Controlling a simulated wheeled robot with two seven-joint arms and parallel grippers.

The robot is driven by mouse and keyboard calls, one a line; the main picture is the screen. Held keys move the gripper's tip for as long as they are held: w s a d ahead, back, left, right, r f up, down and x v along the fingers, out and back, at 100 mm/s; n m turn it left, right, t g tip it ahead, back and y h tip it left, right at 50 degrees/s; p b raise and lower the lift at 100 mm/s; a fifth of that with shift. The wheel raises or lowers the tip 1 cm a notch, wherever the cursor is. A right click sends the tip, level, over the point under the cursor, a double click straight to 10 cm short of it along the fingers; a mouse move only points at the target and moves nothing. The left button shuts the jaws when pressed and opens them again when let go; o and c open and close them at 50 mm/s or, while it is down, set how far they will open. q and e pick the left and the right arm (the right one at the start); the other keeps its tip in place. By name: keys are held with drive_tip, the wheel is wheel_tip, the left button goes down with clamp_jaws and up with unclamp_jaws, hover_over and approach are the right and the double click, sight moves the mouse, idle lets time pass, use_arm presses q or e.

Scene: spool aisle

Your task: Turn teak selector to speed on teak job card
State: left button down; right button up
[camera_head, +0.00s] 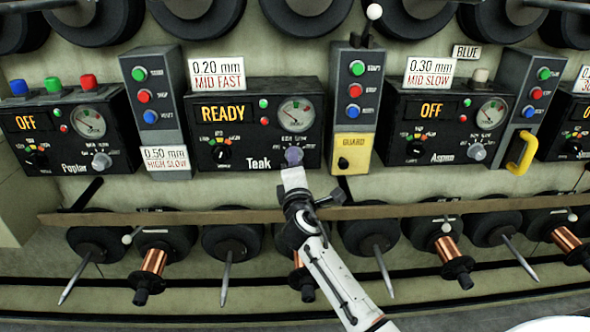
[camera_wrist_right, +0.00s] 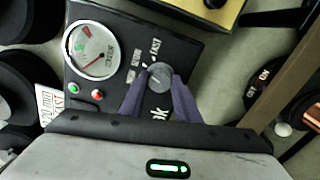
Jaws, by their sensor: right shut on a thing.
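The teak panel (camera_head: 253,125) is a black box labelled Teak, with a display reading READY. The job card (camera_head: 217,75) on its top edge reads 0.20 mm, MID FAST. My right gripper (camera_head: 293,157) covers the grey teak selector at the panel's lower right. In the right wrist view the selector (camera_wrist_right: 159,77) is a round grey knob with a FAST label beside it. The purple fingers of my right gripper (camera_wrist_right: 160,86) are shut on it, one on each side. I cannot read its exact pointer direction. My left gripper is not in view.
The Poplar panel (camera_head: 73,137) and Aspen panel (camera_head: 440,127) flank it, both reading OFF. Another card (camera_head: 166,159) reads 0.50 mm, HIGH SLOW. A yellow GUARD plate (camera_head: 352,143) is just right of teak. A rail (camera_head: 190,216) and several spools run below.

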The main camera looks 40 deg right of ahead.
use_arm(q)
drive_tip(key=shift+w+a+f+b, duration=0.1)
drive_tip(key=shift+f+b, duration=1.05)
drive_tip(key=shift+b, duration=0.2)
use_arm(e)
drive_tip(key=shift+a+f+m, duration=0.1)
drive_tip(key=shift+f+m, duration=0.05)
drive_tip(key=shift+m, duration=2.65)
drive_tip(key=o, duration=1)
drive_tip(key=shift+o, duration=0.2)
